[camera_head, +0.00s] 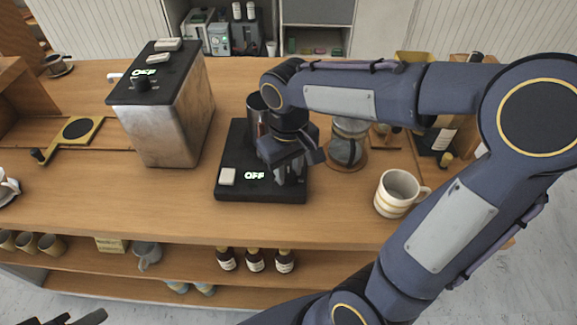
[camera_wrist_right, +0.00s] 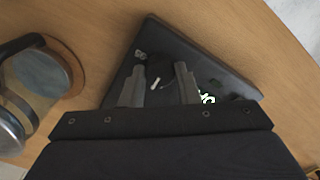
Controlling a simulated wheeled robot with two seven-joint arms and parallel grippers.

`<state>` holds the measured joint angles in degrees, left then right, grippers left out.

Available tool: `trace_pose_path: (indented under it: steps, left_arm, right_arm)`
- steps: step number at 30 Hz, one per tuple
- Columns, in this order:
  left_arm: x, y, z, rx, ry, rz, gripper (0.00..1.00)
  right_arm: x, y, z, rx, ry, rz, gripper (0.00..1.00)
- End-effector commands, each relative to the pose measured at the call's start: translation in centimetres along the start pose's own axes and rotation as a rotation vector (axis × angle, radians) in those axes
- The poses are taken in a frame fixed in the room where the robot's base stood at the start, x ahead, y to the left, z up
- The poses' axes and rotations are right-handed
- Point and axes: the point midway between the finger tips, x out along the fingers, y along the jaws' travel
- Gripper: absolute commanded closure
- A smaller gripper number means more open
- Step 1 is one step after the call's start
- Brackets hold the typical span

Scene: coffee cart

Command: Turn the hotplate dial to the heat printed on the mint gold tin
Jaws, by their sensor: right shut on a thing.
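The black hotplate (camera_head: 232,150) lies on the wooden counter, with a glowing OFF display and a white button on its front. A dark metal vessel stands on it, partly behind my arm. My right gripper (camera_head: 290,172) is down at the hotplate's front right, shut on the dial (camera_wrist_right: 154,74). The dial's white mark shows between the fingers in the right wrist view; the head view hides the dial. Dark tips, apparently my left gripper (camera_head: 82,318), show at the bottom left, cut off by the edge. I cannot make out a mint gold tin or its print.
A cream mug (camera_head: 395,190) stands right of the hotplate, with a glass carafe (camera_head: 347,143) behind it. A metal machine (camera_head: 165,115) with its own knob and OFF display stands to the left. Several bottles and cups sit on the shelf below. The front counter left of the hotplate is clear.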

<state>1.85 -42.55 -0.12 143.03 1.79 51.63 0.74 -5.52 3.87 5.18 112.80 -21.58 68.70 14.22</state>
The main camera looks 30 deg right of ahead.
Motion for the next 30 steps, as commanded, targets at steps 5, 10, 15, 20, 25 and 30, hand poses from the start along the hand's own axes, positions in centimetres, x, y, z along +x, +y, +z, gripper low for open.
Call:
trace_pose_path:
  steps: [5, 10, 15, 20, 25, 30]
  left_arm:
    - [-0.16, 0.07, -0.08, 0.0, 0.0, 0.0, 0.64]
    - [-0.23, 0.1, -0.11, 0.0, 0.0, 0.0, 0.64]
    - [-0.27, 0.12, -0.14, 0.0, 0.0, 0.0, 0.64]
    - [-0.3, 0.13, -0.15, 0.0, 0.0, 0.0, 0.64]
    - [-0.31, 0.14, -0.16, 0.0, 0.0, 0.0, 0.64]
    - [-0.32, 0.14, -0.16, 0.0, 0.0, 0.0, 0.64]
  right_arm:
    - [-0.11, 0.01, -0.05, 0.165, 0.002, 0.001, 0.94]
    - [-0.1, 0.03, -0.06, 0.31, 0.003, 0.0, 0.94]
    - [-0.1, 0.03, -0.07, 0.427, 0.003, 0.0, 0.94]
    - [-0.1, 0.03, -0.08, 0.505, 0.003, 0.0, 0.94]
    - [-0.1, 0.03, -0.08, 0.555, 0.004, 0.0, 0.94]
    - [-0.1, 0.03, -0.09, 0.576, 0.004, -0.001, 0.94]
